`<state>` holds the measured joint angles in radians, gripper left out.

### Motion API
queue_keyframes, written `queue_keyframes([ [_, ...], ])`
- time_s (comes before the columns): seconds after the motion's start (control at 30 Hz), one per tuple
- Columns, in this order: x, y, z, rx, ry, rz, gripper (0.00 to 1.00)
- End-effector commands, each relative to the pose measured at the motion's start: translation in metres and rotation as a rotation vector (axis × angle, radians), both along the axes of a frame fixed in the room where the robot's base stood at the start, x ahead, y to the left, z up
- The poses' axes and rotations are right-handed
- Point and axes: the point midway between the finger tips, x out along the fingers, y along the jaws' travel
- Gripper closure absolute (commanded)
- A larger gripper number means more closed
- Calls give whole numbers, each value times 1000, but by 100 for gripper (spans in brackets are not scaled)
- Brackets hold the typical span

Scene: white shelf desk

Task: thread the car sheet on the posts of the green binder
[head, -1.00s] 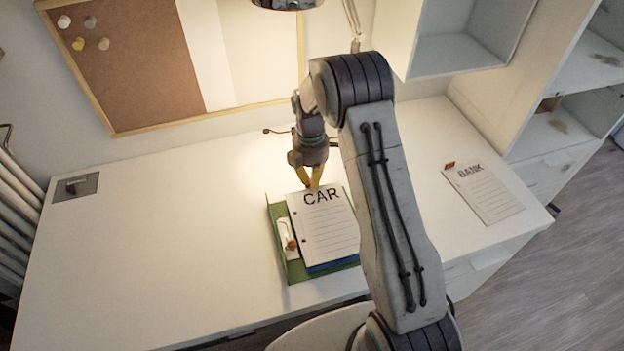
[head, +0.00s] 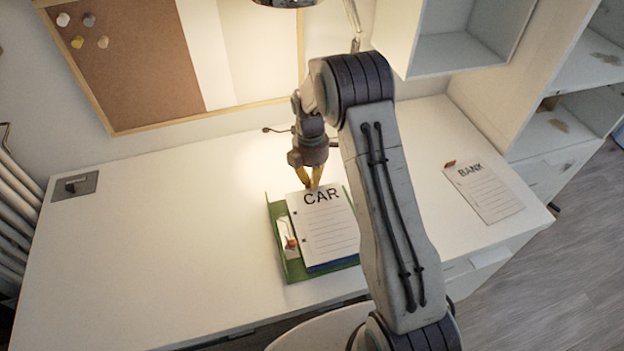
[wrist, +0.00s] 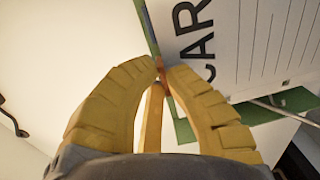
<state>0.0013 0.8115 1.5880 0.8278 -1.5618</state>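The car sheet (head: 328,236) is white and ruled, with "CAR" at its top and holes along its left edge. It is over the open green binder (head: 275,222); I cannot tell whether it touches it. The binder's white and orange-red fitting (head: 288,238) shows just left of the sheet. My gripper (head: 314,187) is at the sheet's top edge. In the wrist view, its yellow fingertips (wrist: 162,70) close on a small orange-brown tab at the edge of the car sheet (wrist: 250,40). The sheet hides much of the binder, and I cannot make out the posts clearly.
A BANK sheet (head: 483,192) with an orange tab lies on the white desk (head: 150,240) at the right. A blue edge (head: 335,265) shows under the car sheet. A lamp (head: 285,2) hangs at the back.

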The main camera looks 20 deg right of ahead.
Motion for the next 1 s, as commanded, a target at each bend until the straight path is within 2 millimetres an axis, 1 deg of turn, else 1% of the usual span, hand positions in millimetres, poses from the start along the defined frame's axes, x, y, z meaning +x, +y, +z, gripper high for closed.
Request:
queue_keyframes([
  [0.37, 0, 0, 0, 0, 0, 0, 100],
  [1.0, 0, 0, -7, 0, 0, 0, 100],
])
